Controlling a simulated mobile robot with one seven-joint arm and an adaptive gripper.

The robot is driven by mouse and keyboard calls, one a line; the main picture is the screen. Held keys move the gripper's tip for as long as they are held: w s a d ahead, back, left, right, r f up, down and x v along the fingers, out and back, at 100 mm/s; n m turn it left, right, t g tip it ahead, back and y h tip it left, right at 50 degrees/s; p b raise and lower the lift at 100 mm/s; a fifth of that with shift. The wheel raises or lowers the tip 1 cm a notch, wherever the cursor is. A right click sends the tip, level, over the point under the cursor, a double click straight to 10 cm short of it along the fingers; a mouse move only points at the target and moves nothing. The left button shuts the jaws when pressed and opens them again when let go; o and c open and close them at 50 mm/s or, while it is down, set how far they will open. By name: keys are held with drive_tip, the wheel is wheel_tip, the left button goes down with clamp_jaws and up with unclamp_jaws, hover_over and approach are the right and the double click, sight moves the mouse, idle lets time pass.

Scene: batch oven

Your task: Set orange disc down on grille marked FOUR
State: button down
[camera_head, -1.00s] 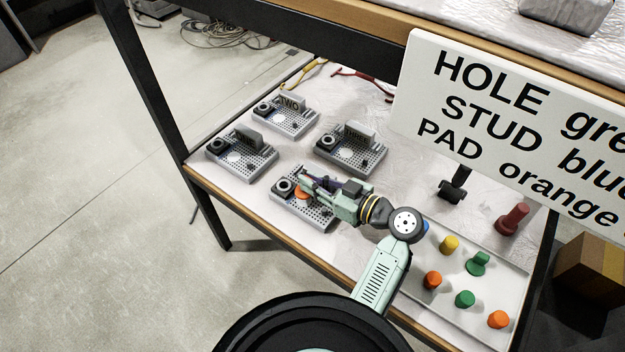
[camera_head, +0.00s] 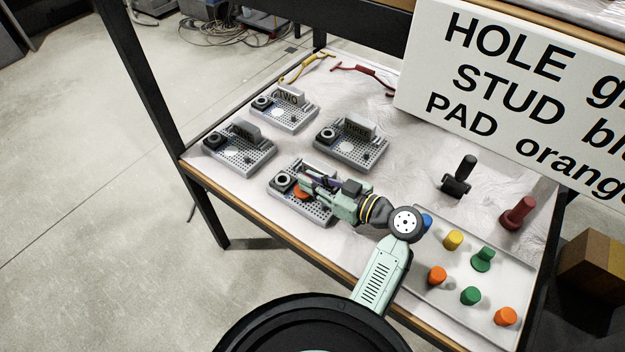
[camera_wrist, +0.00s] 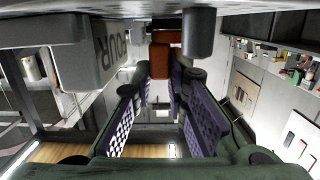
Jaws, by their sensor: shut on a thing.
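The orange disc (camera_head: 302,196) is at my gripper's fingertips, low over the front grille (camera_head: 318,217), next to the black ring. I cannot tell whether it touches the grille. My gripper (camera_head: 308,188) is shut on it and reaches in from the right, hiding this grille's label in the head view. In the wrist view the disc (camera_wrist: 161,62) shows as an orange-brown shape between the fingertips (camera_wrist: 162,78). A grey block (camera_wrist: 88,50) marked FOUR stands at the left there.
Three similar grilles stand behind and left, with labels on two reading TWO (camera_head: 286,107) and THREE (camera_head: 347,140). A white tray (camera_head: 405,311) at the right holds several coloured pegs. A large sign (camera_head: 505,95) overhangs the back right.

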drive_tip(key=shift+f+b, duration=0.5)
drive_tip(key=shift+b, duration=0.05)
drive_tip(key=c, duration=1.5)
unclamp_jaws()
drive_tip(key=shift+f, duration=0.1)
